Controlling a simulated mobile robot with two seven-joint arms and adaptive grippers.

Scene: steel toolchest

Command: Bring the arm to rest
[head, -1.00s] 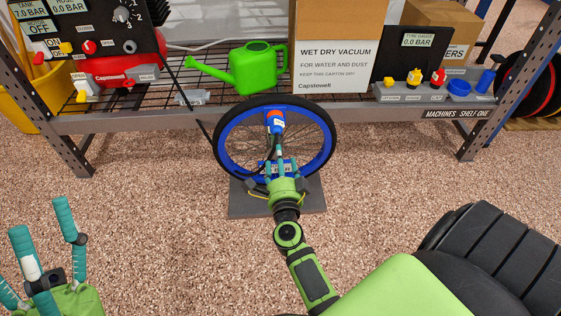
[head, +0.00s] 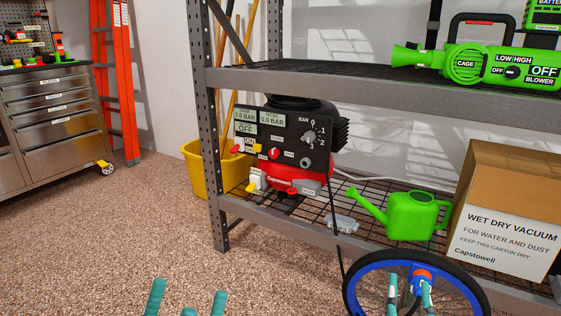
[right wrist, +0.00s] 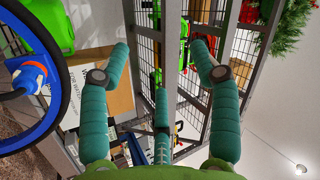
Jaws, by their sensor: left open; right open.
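My left gripper (head: 187,303) shows only as teal fingertips at the bottom edge of the head view, spread apart over the floor with nothing between them. My right gripper (head: 409,292) shows as teal fingertips in front of the blue-rimmed wheel (head: 360,272), low on the right. In the right wrist view, its fingers (right wrist: 160,65) are spread wide and empty. The wheel also shows at the left of that view (right wrist: 52,58), beside the fingers. Both forearms are out of the head view.
A steel shelf (head: 300,82) holds a red and black compressor (head: 285,150), a green watering can (head: 410,215), a carton (head: 505,235) and a green blower (head: 500,62). A yellow bin (head: 200,172), orange ladder (head: 125,90) and drawer chest (head: 55,125) stand left. Floor at left is clear.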

